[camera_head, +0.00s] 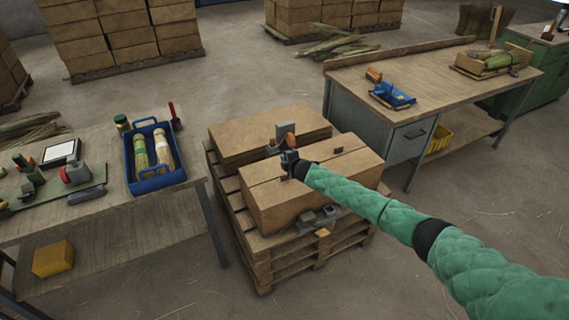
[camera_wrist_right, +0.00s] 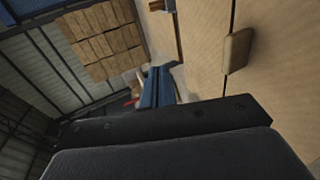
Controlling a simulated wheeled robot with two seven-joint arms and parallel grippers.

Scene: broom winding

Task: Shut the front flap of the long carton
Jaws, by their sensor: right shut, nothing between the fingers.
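The long carton (camera_head: 315,193) lies on a wooden pallet in the head view. Its top looks flat, with a lengthwise seam; the front flap appears to lie level with the rest. A small brown piece (camera_head: 337,150) sits on the seam and also shows in the right wrist view (camera_wrist_right: 238,50). My right gripper (camera_head: 287,168) is shut and empty, over the left part of the carton's top. I cannot tell whether it touches. Its fingertips are hidden in the right wrist view. My left gripper is not in view.
A second carton (camera_head: 250,137) lies behind, with a grey and orange tool (camera_head: 287,133) near my gripper. A grey metal object (camera_head: 320,217) sits on the pallet (camera_head: 285,262) in front. A left table (camera_head: 125,210) and right workbench (camera_head: 440,75) flank the pallet.

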